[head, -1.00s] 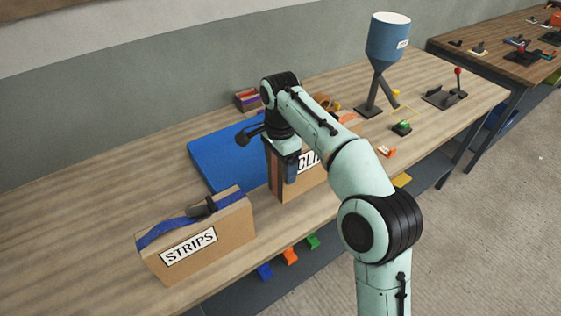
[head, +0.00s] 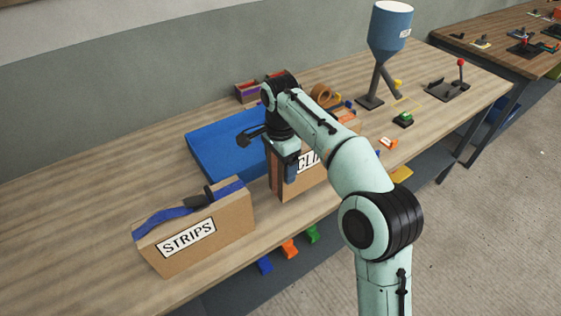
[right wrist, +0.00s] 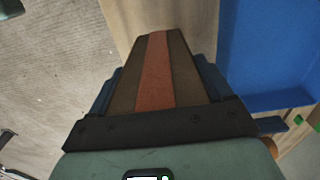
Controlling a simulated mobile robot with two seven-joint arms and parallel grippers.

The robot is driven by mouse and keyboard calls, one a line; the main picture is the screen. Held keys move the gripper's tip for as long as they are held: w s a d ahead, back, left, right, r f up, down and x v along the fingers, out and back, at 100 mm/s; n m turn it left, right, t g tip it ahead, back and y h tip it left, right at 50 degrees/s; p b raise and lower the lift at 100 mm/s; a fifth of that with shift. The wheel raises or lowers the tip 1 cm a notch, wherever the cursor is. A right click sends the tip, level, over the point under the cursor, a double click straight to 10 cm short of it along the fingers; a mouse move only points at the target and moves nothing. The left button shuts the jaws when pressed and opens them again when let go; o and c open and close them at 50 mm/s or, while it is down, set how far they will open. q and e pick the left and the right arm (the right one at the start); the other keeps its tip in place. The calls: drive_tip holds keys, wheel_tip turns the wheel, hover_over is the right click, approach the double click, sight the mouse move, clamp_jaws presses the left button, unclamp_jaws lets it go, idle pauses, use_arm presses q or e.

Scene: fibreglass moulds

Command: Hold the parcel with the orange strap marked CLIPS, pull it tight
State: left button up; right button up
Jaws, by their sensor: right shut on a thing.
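The parcel marked CLIPS (head: 307,162) stands upright on the bench in the head view, partly hidden behind my right arm. My right gripper (head: 290,168) is at its left end, pointing down. In the right wrist view the gripper's dark fingers (right wrist: 160,85) are on both sides of the brown parcel (right wrist: 183,75), closed on it. The orange strap (right wrist: 155,75) runs along the parcel between the fingers. Whether the strap is slack or tight, I cannot tell. My left gripper is not in view.
A parcel marked STRIPS (head: 205,243) with a blue strap stands at the front left. A blue tray (head: 215,150) lies behind the CLIPS parcel. A blue hopper (head: 388,40) and a red-knobbed lever (head: 460,63) stand farther right.

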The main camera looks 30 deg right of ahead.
drive_tip(key=shift+f+b, duration=0.75)
drive_tip(key=shift+f, duration=0.55)
drive_tip(key=shift+f+b, duration=0.8)
drive_tip(key=shift+f, duration=0.45)
drive_tip(key=shift+a+f, duration=0.1)
drive_tip(key=shift+f, duration=0.2)
drive_tip(key=o, duration=1.4)
drive_tip(key=shift+c, duration=0.2)
drive_tip(key=shift+o, duration=0.2)
drive_tip(key=shift+r, duration=0.1)
drive_tip(key=shift+r, duration=0.3)
wheel_tip(320, 180, up, 7)
